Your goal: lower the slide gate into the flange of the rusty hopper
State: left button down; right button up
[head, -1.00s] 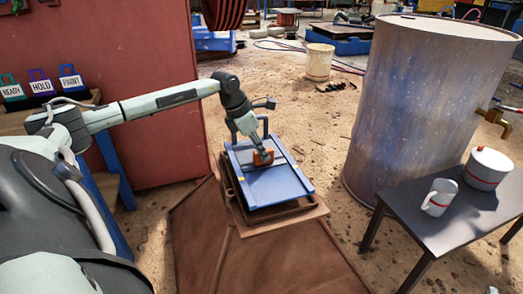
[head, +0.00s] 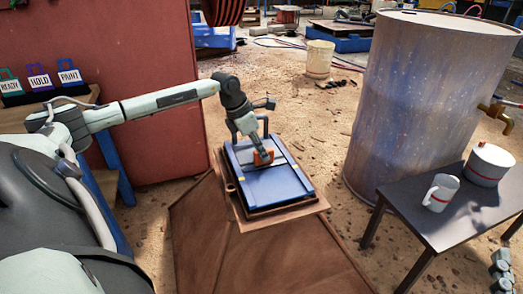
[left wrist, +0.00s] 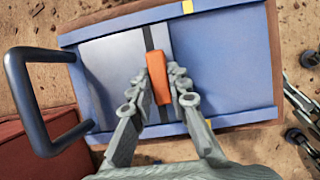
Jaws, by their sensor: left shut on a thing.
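The slide gate (head: 268,187) is a flat blue plate with a grey panel, a dark loop handle and an orange grip block (left wrist: 160,78). My left gripper (head: 262,155) is shut on the orange block from above. The rusty hopper (head: 265,250) is below, with its brown flange (head: 288,213) around the gate. The gate lies nearly flat and low at the flange; its underside is hidden, so I cannot tell whether it is fully seated. Part of my right gripper (head: 501,270) shows at the lower right edge, away from the hopper; its jaws are unclear.
A large blue-grey drum (head: 410,110) stands to the right. A dark table (head: 425,215) holds a white mug (head: 440,193) and a white lidded pot (head: 489,164). A red panel (head: 110,80) stands at the left. Sandy ground (head: 300,115) beyond the hopper is mostly open.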

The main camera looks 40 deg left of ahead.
pick_arm(q)
jog(key=shift+w+f+b, duration=0.1)
jog(key=shift+f+b, duration=0.15)
jog(key=shift+b, duration=0.05)
jog(key=shift+f+b, duration=0.35)
jog(key=shift+f, duration=0.2)
pick_arm(e)
jog(key=shift+s+a+r+t+y, duration=0.15)
jog(key=shift+s+r+t+y, duration=0.25)
jog(key=shift+r, duration=0.5)
jog(key=shift+s+a+r+t+y, duration=0.15)
jog(key=shift+r+t, duration=0.4)
jog(key=shift+r, duration=0.3)
jog(key=shift+s+a+r+t+y, duration=0.15)
jog(key=shift+s+r+t, duration=0.25)
jog(key=shift+r, duration=0.5)
jog(key=shift+r, duration=0.1)
pick_arm(q)
jog(key=c, duration=1.5)
grip_release()
jog(key=shift+o, duration=0.7)
jog(key=shift+s+f, duration=0.25)
jog(key=shift+f, duration=0.05)
jog(key=v, duration=1.2)
jog(key=shift+w+r, duration=0.2)
jog(key=shift+r, duration=0.05)
jog(key=shift+s, duration=0.1)
